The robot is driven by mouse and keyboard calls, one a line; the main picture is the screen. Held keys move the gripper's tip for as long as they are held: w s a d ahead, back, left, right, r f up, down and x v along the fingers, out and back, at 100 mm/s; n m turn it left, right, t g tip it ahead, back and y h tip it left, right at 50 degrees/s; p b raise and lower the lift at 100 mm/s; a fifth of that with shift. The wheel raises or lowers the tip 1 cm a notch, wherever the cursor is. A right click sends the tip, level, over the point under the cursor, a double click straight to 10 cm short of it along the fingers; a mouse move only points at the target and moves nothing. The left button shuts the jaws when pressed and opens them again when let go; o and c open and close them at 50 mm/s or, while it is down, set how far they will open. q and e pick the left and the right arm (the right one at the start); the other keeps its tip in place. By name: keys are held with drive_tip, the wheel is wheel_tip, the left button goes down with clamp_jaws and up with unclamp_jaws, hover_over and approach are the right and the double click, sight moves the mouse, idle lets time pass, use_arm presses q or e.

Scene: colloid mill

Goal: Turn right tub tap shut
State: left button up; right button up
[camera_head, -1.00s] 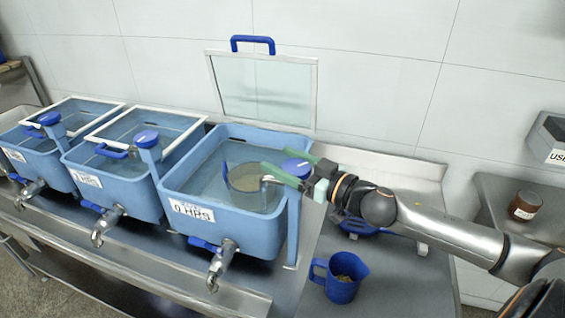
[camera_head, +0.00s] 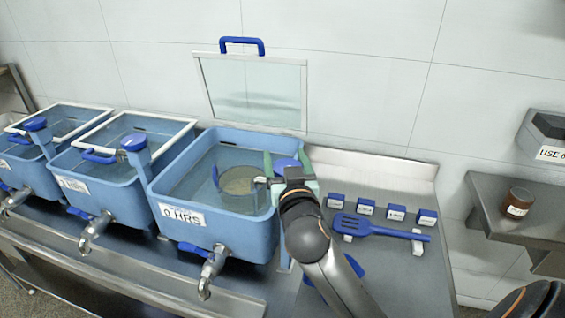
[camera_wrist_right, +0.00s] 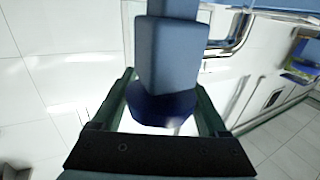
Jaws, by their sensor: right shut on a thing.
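The right tub (camera_head: 262,228) is light blue, labelled "0 HRS", with its lid raised at the back. Its tap is a round dark blue knob (camera_head: 286,163) on a blue post at the tub's right side. My right gripper (camera_head: 285,168) has its green fingers on either side of this knob. In the right wrist view the dark blue knob (camera_wrist_right: 160,106) sits between the fingers (camera_wrist_right: 167,100), with the post above it. The gripper is shut on the knob. The wrist partly hides the post. My left gripper is out of view.
A glass bowl (camera_head: 238,180) is in the tub. A metal spout (camera_head: 211,270) sticks out of its front. Two more tubs (camera_head: 104,190) stand to the left. A blue slotted spatula (camera_head: 380,230) and several small blue boxes (camera_head: 366,207) are on the counter to the right. A brown jar (camera_head: 518,201) stands on a shelf.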

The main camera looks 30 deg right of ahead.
drive_tip(key=shift+d+m+g+h+b, duration=0.1)
drive_tip(key=shift+m+g+h+b, duration=0.25)
drive_tip(key=shift+m+h, duration=0.35)
drive_tip(key=shift+r, duration=0.15)
drive_tip(key=o, duration=1.3)
drive_tip(key=shift+c, duration=0.2)
